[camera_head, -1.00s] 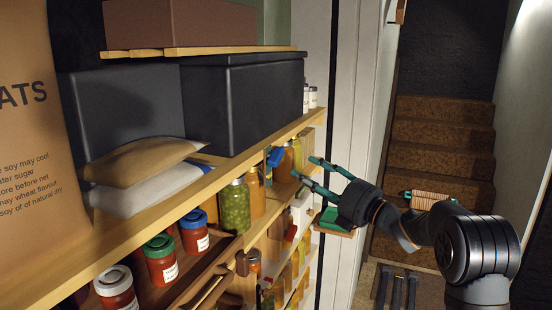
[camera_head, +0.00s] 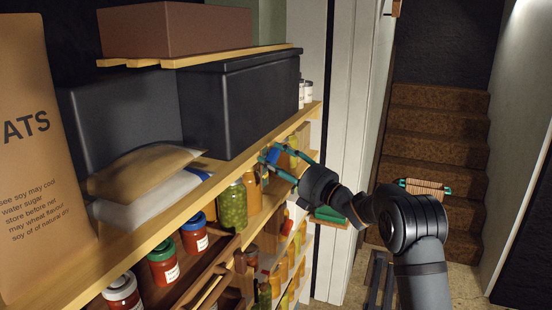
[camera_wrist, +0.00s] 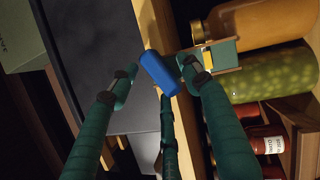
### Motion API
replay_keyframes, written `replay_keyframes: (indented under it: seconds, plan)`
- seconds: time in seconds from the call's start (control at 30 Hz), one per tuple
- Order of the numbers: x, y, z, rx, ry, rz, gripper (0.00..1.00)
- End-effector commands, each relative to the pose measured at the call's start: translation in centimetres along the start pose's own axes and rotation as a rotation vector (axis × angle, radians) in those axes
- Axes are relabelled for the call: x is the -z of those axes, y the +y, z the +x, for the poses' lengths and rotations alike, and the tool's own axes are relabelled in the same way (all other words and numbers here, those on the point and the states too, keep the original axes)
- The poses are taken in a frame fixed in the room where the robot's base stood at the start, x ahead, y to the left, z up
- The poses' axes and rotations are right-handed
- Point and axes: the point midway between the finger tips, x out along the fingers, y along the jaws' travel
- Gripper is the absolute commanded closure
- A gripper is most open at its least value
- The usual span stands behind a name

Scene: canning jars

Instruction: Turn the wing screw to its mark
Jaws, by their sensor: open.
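A blue bar (camera_wrist: 158,72), which looks like the wing screw's head, sits at the wooden shelf's front edge. It also shows, partly covered, in the head view (camera_head: 273,155). Beside it in the wrist view is a small green plate (camera_wrist: 222,54) with a yellow patch (camera_wrist: 208,57), possibly the mark. My gripper (camera_wrist: 156,69) is open, with teal fingers on either side of the blue bar and a third finger below it. I cannot tell whether any finger touches the bar. In the head view my gripper (camera_head: 290,157) is at the shelf edge.
A dark storage box (camera_head: 240,100) stands on the shelf just behind the blue bar. A jar of green contents (camera_head: 233,207) and an orange jar (camera_wrist: 255,24) stand close by on the shelf below. Open floor and stairs (camera_head: 435,130) lie to the right.

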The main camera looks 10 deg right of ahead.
Motion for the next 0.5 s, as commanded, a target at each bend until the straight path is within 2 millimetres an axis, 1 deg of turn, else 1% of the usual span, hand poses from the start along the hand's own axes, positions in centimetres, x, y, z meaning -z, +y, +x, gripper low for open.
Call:
replay_keyframes:
  seconds: [0.1,0.5]
  plan:
    - [-0.01,-0.02,-0.03,0.000,0.000,0.000,0.52]
    - [-0.02,0.00,-0.06,0.000,0.000,0.000,0.76]
